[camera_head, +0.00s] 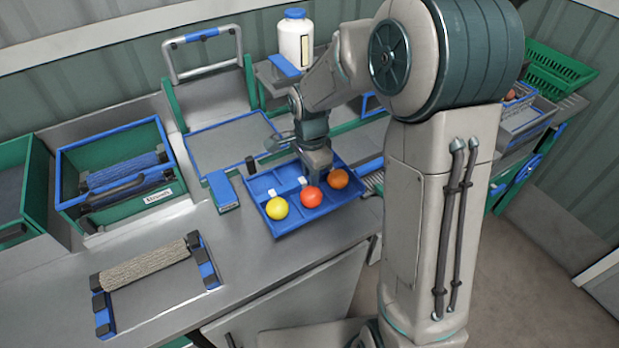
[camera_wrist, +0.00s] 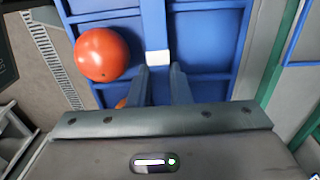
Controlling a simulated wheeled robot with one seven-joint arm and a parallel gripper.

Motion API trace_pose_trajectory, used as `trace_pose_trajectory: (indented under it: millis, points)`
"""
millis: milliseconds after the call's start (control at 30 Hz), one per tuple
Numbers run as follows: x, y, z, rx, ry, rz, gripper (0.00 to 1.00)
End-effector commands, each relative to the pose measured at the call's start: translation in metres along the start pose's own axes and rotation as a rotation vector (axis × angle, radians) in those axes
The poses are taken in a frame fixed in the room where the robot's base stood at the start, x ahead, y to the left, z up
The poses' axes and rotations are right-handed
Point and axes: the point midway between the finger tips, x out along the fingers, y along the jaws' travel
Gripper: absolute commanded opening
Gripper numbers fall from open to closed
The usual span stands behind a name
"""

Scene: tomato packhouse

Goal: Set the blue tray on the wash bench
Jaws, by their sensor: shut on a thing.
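The blue tray (camera_head: 290,226) is a shallow, compartmented tray at the front edge of the grey steel bench (camera_head: 245,255). A yellow fruit (camera_head: 277,208), a red one (camera_head: 311,196) and an orange one (camera_head: 338,178) lie in its front compartments. My gripper (camera_head: 316,168) comes down over the tray's middle. In the wrist view its fingers (camera_wrist: 160,80) are shut on the central divider of the blue tray (camera_wrist: 207,40), near a white tab. I cannot tell whether the tray's underside touches the bench.
A blue block (camera_head: 223,191) and a black cylinder (camera_head: 251,165) stand just left of the tray. A blue-rimmed grey panel (camera_head: 230,143) lies behind. A roller frame (camera_head: 145,265) and a green bin (camera_head: 135,205) are at left. A white bottle (camera_head: 295,40) stands at the back.

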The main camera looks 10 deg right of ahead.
Motion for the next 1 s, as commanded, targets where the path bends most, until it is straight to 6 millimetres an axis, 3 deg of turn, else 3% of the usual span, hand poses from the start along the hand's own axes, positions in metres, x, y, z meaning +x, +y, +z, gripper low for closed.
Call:
trace_pose_trajectory:
  millis: [367,1000]
  points:
    - [0.015,0.000,0.000,0.000,0.000,-0.001,0.00]
    - [0.076,-0.001,0.002,-0.003,0.000,0.000,0.00]
